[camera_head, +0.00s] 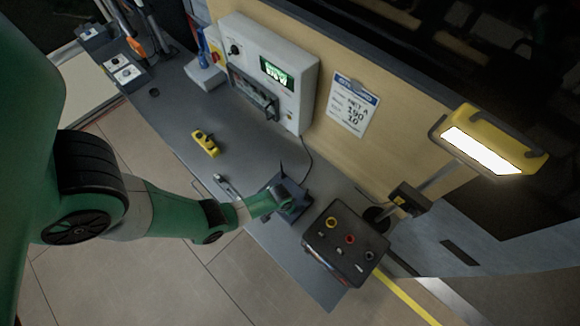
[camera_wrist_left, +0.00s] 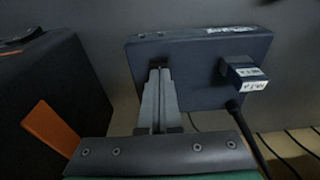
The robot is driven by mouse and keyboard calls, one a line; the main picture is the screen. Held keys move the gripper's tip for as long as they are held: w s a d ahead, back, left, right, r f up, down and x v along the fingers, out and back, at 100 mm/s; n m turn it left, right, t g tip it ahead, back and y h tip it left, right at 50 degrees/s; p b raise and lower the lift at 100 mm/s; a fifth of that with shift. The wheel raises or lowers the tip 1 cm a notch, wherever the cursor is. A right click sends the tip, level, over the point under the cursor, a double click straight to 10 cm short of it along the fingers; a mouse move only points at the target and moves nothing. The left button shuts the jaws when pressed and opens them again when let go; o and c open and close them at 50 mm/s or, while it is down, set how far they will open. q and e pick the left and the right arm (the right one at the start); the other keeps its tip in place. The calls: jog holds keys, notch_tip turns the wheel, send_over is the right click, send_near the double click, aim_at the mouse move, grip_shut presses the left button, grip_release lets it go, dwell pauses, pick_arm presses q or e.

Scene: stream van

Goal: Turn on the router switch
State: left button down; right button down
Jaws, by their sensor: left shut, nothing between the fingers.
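The router (camera_head: 292,203) is a dark blue-grey box with upright antennas, standing on the grey worktop. In the left wrist view the router (camera_wrist_left: 200,95) shows one flat face, with a labelled plug (camera_wrist_left: 246,78) and a black cable on its right side. My left gripper (camera_head: 283,198) reaches it from the left. In the wrist view my left gripper (camera_wrist_left: 159,74) is shut and empty, its fingertips at the upper left of that face. They appear to touch or nearly touch it. The switch is not clearly visible; the fingertips cover a small dark spot there.
A dark box with coloured knobs (camera_head: 346,246) stands close to the router's right. A yellow device (camera_head: 206,142) lies on the worktop (camera_head: 175,115). A white control panel (camera_head: 268,75) is at the wall. A lit yellow lamp (camera_head: 485,148) overhangs the right side.

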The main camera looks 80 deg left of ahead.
pick_arm(q)
jog(key=shift+f+b, duration=0.45)
jog(key=shift+f, duration=0.1)
jog(key=shift+r, duration=0.1)
notch_tip(320, 180, up, 7)
jog(key=p, duration=0.7)
dwell(0.5)
